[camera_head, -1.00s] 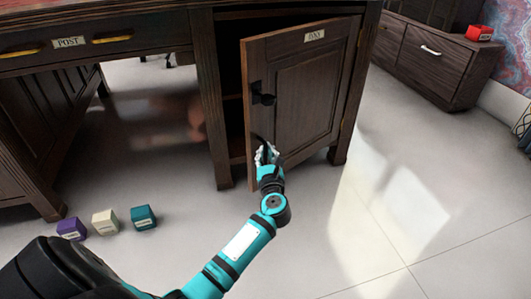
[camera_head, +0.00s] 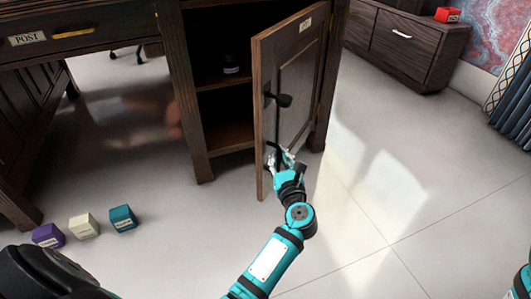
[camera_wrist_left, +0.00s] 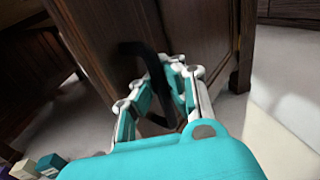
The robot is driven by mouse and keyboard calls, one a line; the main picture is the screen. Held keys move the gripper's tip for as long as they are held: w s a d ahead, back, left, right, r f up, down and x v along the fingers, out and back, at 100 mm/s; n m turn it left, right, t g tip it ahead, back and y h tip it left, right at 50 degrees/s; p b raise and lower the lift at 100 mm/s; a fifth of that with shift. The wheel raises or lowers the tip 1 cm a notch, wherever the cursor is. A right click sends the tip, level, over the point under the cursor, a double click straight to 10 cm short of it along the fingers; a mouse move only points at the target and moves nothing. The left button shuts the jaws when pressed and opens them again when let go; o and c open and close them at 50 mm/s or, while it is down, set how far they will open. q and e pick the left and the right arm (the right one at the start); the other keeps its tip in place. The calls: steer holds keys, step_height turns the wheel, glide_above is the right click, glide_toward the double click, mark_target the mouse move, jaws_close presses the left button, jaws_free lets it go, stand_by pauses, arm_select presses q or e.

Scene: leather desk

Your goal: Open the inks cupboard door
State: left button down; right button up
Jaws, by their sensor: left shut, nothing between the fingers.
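The inks cupboard door (camera_head: 300,70) is dark panelled wood with a small label near its top. It stands ajar, swung out from the desk and hinged on its right side. A black handle (camera_head: 283,100) sits on its front near the free edge. My right gripper is out of view.
Inside the cupboard are shelves, and a small dark jar (camera_head: 231,64) on one. Purple (camera_head: 48,235), cream (camera_head: 83,226) and teal (camera_head: 122,218) blocks lie on the floor at left. A drawer cabinet (camera_head: 410,45) with a red box stands behind. The floor at right is clear.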

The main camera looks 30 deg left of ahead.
arm_select(q)
steer(key=shift+s+a+f, duration=0.1)
steer(key=shift+s+f, duration=0.05)
steer(key=shift+f, duration=0.1)
steer(key=c, duration=1.6)
jaws_free()
steer(key=shift+s+a+r, duration=0.1)
steer(key=shift+c, duration=0.2)
steer(key=shift+r, duration=0.1)
